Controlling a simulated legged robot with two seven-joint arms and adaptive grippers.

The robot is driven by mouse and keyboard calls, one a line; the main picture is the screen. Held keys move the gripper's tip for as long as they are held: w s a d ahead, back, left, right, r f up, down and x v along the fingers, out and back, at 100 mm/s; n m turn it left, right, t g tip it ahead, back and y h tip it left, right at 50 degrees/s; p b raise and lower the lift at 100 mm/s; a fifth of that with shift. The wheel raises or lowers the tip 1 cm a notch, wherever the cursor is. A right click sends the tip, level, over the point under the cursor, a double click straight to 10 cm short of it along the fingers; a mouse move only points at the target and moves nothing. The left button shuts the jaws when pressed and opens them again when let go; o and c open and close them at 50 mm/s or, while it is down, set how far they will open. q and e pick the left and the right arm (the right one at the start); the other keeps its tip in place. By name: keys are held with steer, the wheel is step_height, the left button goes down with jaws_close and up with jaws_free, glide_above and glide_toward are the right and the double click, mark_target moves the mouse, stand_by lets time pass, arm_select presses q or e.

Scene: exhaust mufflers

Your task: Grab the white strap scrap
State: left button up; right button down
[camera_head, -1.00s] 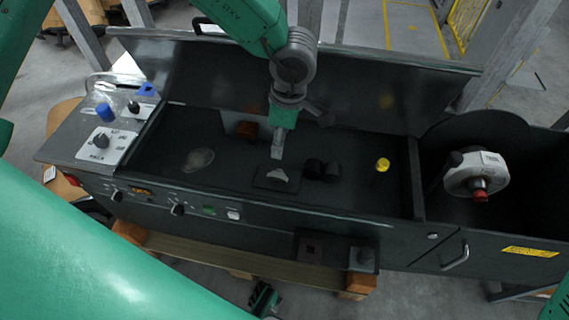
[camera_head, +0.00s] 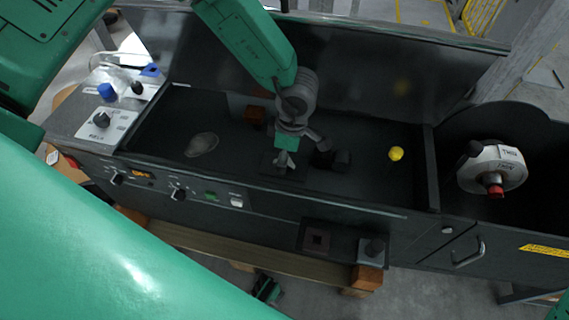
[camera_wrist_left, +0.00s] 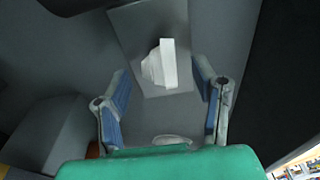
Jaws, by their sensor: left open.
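The white strap scrap (camera_wrist_left: 160,64) shows in the left wrist view as a small folded white piece on a dark grey plate (camera_wrist_left: 126,28). My left gripper (camera_head: 285,160) is low over this plate in the head view and mostly covers the scrap there. In the left wrist view the open fingers with blue pads (camera_wrist_left: 160,77) stand apart on either side of the near part of the scrap. Dark gaps show between the scrap and both fingers; contact is not visible. My right gripper is not in view.
A yellow knob (camera_head: 396,154) and dark blocks (camera_head: 341,160) stand right of the gripper. A brown block (camera_head: 255,115) and a translucent patch (camera_head: 201,144) lie left. A white roll (camera_head: 492,168) is in the right bay. A raised panel (camera_head: 350,65) borders the back.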

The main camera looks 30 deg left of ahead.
arm_select(q)
steer(key=shift+a+f, duration=0.1)
steer(key=shift+f, duration=0.35)
steer(key=c, duration=0.8)
steer(key=shift+r, duration=0.15)
